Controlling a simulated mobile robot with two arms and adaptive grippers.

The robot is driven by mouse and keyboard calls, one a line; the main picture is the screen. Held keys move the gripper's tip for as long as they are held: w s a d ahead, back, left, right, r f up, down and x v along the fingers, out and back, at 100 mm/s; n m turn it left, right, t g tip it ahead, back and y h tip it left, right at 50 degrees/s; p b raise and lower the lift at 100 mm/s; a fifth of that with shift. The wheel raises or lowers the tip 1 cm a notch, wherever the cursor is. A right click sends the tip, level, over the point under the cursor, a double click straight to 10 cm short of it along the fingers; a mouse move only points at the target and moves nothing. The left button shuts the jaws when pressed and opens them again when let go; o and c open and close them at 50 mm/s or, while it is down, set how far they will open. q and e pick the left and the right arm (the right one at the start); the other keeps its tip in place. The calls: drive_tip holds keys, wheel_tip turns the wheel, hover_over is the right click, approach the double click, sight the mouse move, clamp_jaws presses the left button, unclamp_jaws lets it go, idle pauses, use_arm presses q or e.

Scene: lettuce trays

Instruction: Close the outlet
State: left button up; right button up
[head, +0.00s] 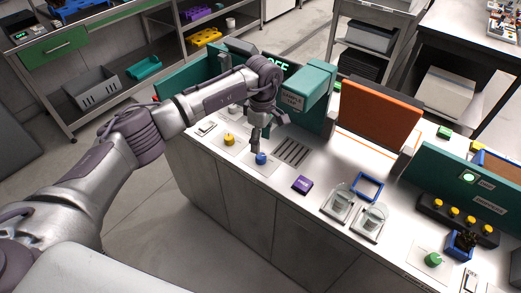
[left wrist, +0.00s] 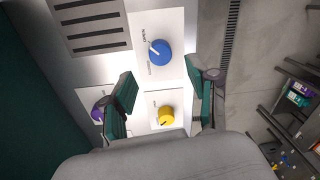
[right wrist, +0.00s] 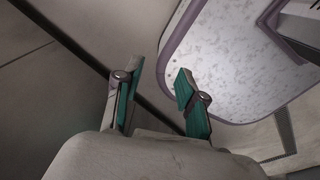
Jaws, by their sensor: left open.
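A blue knob (head: 261,158) stands on a white plate on the counter. A purple knob (left wrist: 97,114) is partly hidden by a finger. My left gripper (head: 256,146) hangs just above the blue knob; its fingers (left wrist: 162,76) are open and empty. My right gripper (right wrist: 158,75) is open and empty, away from the counter.
A slotted drain (head: 291,152) lies right of the blue knob, below a teal tap housing (head: 293,97). A purple block (head: 302,185), glass vessels (head: 340,204) and a green knob (head: 433,260) are further right. An orange panel (head: 377,112) stands behind.

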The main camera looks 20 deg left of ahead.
sight(260, 155)
use_arm(q)
drive_tip(key=f, duration=0.3)
drive_tip(key=f+p, duration=0.1)
drive_tip(key=f, duration=0.1)
drive_tip(key=shift+s+f, duration=0.1)
drive_tip(key=shift+s, duration=0.15)
drive_tip(key=shift+f, duration=0.4)
clamp_jaws()
use_arm(e)
drive_tip(key=shift+w+a+r, duration=0.2)
drive_tip(key=shift+w+r, duration=0.65)
drive_tip(key=shift+w, duration=0.1)
